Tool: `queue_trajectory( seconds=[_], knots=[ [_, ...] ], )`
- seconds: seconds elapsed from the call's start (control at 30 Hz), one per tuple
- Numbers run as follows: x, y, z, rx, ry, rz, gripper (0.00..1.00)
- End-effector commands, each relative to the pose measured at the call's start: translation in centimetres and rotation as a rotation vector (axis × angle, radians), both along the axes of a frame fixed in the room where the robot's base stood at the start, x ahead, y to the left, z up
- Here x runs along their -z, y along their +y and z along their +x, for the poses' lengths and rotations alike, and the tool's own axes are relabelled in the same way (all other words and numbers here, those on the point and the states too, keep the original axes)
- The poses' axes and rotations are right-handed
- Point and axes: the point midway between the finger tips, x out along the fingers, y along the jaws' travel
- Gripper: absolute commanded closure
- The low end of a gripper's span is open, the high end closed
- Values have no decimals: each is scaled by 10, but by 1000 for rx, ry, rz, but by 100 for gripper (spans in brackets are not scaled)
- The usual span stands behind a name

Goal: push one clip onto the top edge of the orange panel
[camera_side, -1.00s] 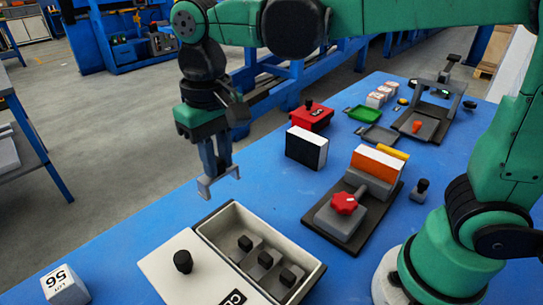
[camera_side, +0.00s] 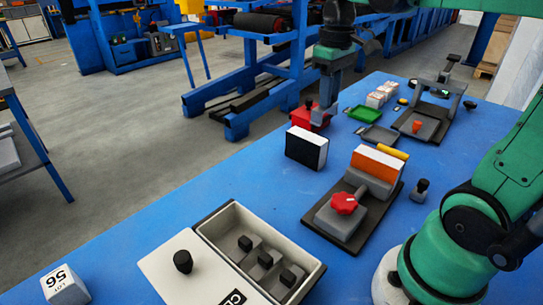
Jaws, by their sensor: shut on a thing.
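The orange panel (camera_side: 378,161) stands in a dark fixture with a red knob (camera_side: 344,203) at right of centre; its top edge looks white and bare. My gripper (camera_side: 325,104) is beyond and left of the panel, apart from it, above the table near the red box. It is shut on a grey clip (camera_side: 319,119), small and partly lost against the background. I cannot tell the clip's exact height. Several grey-and-black clips (camera_side: 265,259) sit in the open beige box (camera_side: 221,215) in front.
A black-and-white block (camera_side: 306,148) stands just in front of my gripper, with the red box (camera_side: 301,117) beside it.

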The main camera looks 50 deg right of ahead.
Motion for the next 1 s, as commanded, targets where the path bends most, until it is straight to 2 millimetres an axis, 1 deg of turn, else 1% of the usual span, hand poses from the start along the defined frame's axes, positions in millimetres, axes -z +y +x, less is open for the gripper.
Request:
queue_trajectory(
  seconds=[0.03,0.1,0.2,0.3,0.4,0.53,0.8,1.0],
  knots=[
    [4,-20,-13,16,0,0,100],
    [8,-39,-29,14,0,0,100],
    [13,-59,-48,9,0,0,100],
    [16,-70,-61,4,0,0,100],
    [18,-75,-68,1,0,0,100],
    [25,-77,-70,-3,0,0,100],
    [49,-77,-69,-3,0,0,100],
    [63,-77,-69,-3,0,0,100]
  ],
)
